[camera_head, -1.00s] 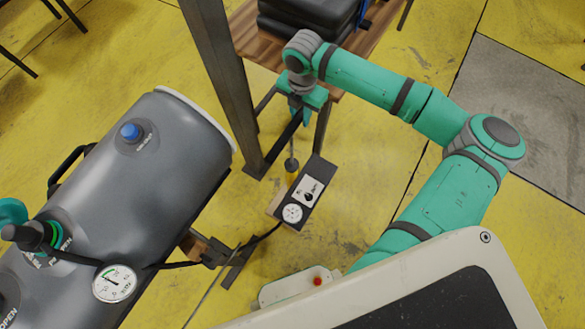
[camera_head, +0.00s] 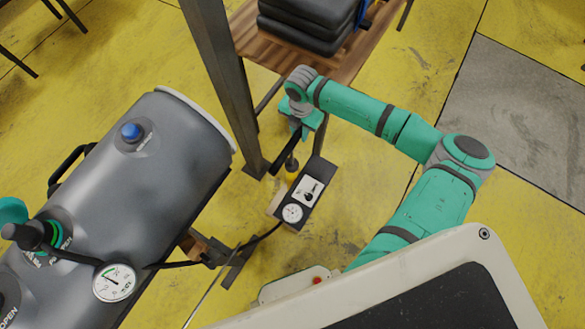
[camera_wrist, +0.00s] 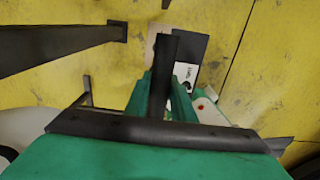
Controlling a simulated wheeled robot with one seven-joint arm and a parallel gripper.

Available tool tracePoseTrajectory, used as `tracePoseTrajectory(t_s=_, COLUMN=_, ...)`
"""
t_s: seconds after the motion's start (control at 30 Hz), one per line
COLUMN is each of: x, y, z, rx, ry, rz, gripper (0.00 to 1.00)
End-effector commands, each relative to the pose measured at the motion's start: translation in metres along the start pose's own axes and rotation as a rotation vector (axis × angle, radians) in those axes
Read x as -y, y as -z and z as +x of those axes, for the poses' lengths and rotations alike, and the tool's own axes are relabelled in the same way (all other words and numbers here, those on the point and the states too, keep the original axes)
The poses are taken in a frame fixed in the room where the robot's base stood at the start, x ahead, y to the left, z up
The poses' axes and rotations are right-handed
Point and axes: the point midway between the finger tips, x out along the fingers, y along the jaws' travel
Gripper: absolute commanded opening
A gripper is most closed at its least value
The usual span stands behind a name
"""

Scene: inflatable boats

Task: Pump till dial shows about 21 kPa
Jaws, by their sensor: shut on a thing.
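The pump (camera_head: 305,196) stands on the yellow floor, a dark box with a white dial (camera_head: 292,212) and a yellow cylinder (camera_head: 291,174). Its black handle bar (camera_head: 285,153) sits low, close over the cylinder. My gripper (camera_head: 301,125) is shut on this bar; the wrist view shows the bar (camera_wrist: 162,70) between the green fingers. The grey inflatable tube (camera_head: 130,190) lies at left with a round white gauge (camera_head: 114,282) on it. The gauge has a green arc and its needle points up and left; its figures are too small to read.
A black hose (camera_head: 262,236) runs from the pump toward the gauge. A dark metal post (camera_head: 222,90) stands close left of my gripper. A wooden shelf (camera_head: 370,55) with black folded items (camera_head: 305,28) is behind. Floor right of the pump is clear.

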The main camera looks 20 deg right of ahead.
Motion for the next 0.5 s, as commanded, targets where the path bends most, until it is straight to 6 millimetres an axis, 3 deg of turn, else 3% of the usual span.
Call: tracePoseTrajectory(t_s=0.5, x=-0.001, y=-0.003, z=0.072, rx=0.006, ry=-0.003, rz=0.004, gripper=0.00)
